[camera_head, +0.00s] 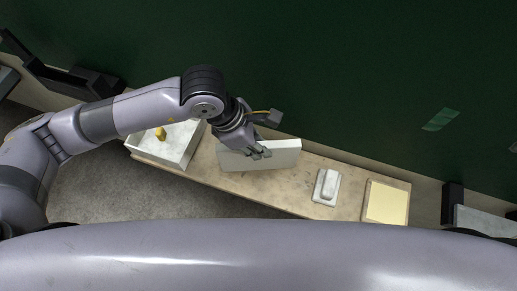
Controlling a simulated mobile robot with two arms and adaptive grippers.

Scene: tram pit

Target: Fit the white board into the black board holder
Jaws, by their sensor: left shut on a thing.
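The white board (284,155) stands on edge over the bench (215,171), near its middle. My left gripper (261,153) reaches in from the left and is shut on the board's upper edge. I cannot tell whether the board's lower edge touches the bench. A black bracket-like piece (62,78) is at the far left, and a black upright block (452,203) is at the right. I cannot tell which of these, if either, is the black board holder. My right gripper is not in view.
A white box (178,150) with a yellow item (160,134) is left of the board. A small white block (326,187) and a pale yellow pad (386,203) lie on the bench to the right. The dark green wall (340,70) rises behind.

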